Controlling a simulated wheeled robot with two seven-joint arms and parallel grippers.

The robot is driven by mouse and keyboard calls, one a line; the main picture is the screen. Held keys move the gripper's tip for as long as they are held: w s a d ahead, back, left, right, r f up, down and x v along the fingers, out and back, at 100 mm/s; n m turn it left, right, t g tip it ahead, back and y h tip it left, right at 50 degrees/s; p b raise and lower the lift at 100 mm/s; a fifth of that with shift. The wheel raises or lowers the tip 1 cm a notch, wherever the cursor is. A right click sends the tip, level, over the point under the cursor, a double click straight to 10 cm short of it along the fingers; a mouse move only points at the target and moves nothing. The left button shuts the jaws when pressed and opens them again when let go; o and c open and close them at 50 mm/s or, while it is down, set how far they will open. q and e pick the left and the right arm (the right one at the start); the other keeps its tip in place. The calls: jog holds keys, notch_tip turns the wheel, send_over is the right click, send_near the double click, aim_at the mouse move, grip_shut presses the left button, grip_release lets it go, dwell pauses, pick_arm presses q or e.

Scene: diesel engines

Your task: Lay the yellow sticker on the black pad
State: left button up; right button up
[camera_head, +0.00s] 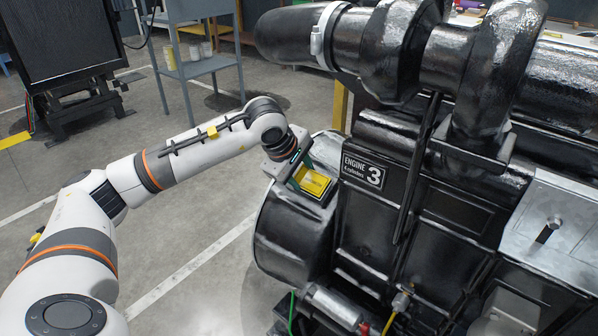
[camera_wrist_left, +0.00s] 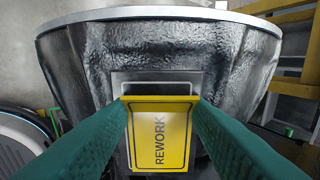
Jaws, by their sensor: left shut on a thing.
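The yellow sticker (camera_head: 313,183) is held by my left gripper (camera_head: 303,176) at the left end of the black engine. In the left wrist view the yellow sticker (camera_wrist_left: 160,135) reads "REWORK" and sits between the green fingers of my left gripper (camera_wrist_left: 160,100), which is shut on it. A dark rectangular pad with a paler rim (camera_wrist_left: 160,78) shows behind and around the sticker, on the engine's rounded housing. The sticker overlaps most of it. I cannot tell whether the sticker touches the pad. My right gripper is not in view.
The black engine (camera_head: 400,160) fills the right side, with an "ENGINE 3" label (camera_head: 363,170) just right of my gripper. Large pipes (camera_head: 390,50) run above. A grey shelf cart (camera_head: 205,65) stands behind, and the floor at left is open.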

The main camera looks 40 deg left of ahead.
pick_arm(q)
jog(key=o, duration=1.7)
jog(key=shift+p+v, duration=0.75)
jog(key=shift+v, duration=0.8)
jog(key=p+v, duration=0.1)
jog(key=v, duration=0.3)
jog(key=shift+d+p, duration=0.1)
jog(key=shift+p, duration=0.2)
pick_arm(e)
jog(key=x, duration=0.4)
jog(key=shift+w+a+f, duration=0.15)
